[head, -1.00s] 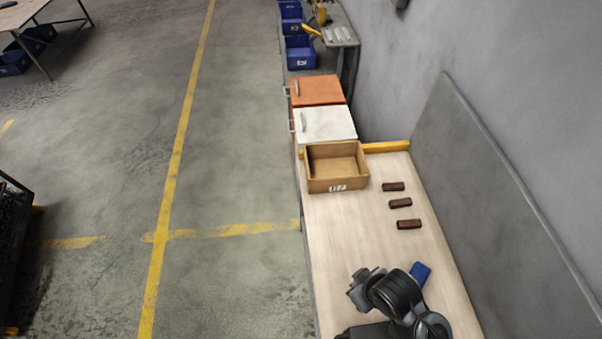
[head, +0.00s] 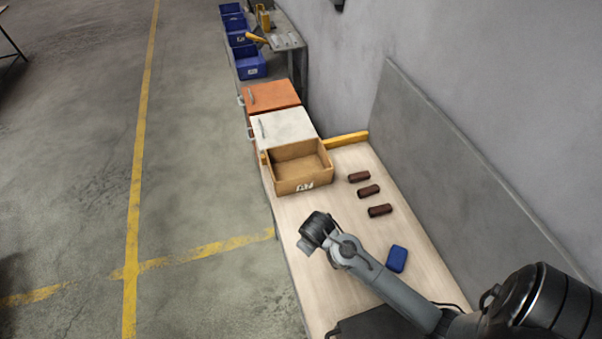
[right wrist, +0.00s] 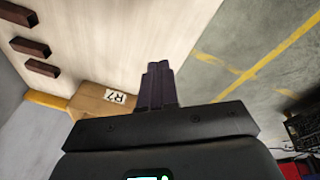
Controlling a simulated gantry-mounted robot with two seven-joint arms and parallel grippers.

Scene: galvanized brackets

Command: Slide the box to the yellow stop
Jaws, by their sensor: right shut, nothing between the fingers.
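The brown open-topped box (head: 301,180) stands at the far end of the pale bench and looks empty. The yellow stop (head: 346,139) is a bar across the bench behind it; the box hides its middle. The box is at or very near the stop; I cannot tell if they touch. In the right wrist view the box (right wrist: 95,103) and the stop (right wrist: 46,99) are partly hidden by my gripper body. My right gripper (right wrist: 158,66) is shut and empty, on the near side of the box. In the head view its fingers are hidden below the wrist. My left gripper is not in view.
Several small dark brown blocks, including one (head: 380,210), lie right of the box. A blue block (head: 397,259) lies beside my arm. A grey panel (head: 450,160) borders the bench's right side. White and orange cabinets (head: 283,129) stand beyond the stop.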

